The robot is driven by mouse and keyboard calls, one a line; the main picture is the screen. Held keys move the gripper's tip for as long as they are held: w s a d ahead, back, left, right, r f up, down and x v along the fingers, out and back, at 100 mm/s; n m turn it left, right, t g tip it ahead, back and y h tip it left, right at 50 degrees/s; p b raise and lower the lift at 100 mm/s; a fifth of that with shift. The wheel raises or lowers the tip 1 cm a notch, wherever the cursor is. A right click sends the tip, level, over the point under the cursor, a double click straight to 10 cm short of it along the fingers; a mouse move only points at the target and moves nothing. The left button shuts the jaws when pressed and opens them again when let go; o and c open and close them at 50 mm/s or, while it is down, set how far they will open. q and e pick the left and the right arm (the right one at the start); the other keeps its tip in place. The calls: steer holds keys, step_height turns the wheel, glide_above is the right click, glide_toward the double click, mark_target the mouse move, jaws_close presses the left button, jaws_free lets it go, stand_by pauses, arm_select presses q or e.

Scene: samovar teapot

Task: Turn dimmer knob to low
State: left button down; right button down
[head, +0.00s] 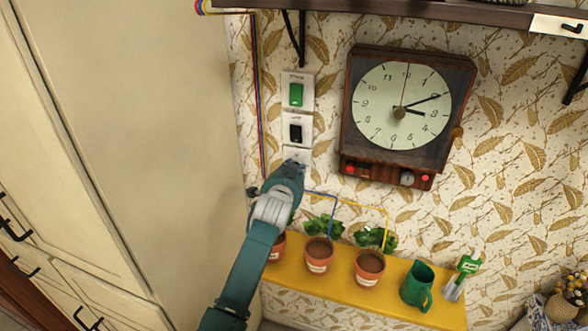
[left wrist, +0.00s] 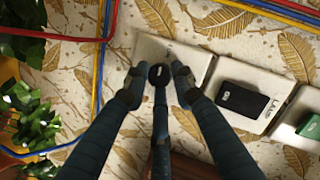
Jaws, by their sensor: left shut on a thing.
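The dimmer knob (left wrist: 160,74) is small, round and black, with a pale mark, on a white wall plate (left wrist: 196,60). In the head view the plate (head: 296,154) is the lowest of a column of three, and the knob is hidden behind my gripper. My left gripper (head: 291,170) is at this plate. In the left wrist view my left gripper (left wrist: 159,82) has its dark fingers on both sides of the knob, shut on it. My right gripper is not in view.
Above are plates with a black switch (head: 296,131) and a green switch (head: 296,95). A wall clock (head: 402,106) hangs to the right. A yellow shelf (head: 337,284) with potted plants and a green jug (head: 417,286) is below. A tall cream cabinet (head: 130,120) stands at left.

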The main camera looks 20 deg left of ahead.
arm_select(q)
steer(key=shift+a, duration=0.1)
steer(key=c, duration=1.5)
jaws_free()
steer(key=shift+o, duration=0.2)
steer(key=v, duration=1.2)
steer(key=shift+a+f, duration=0.1)
steer(key=shift+f, duration=0.1)
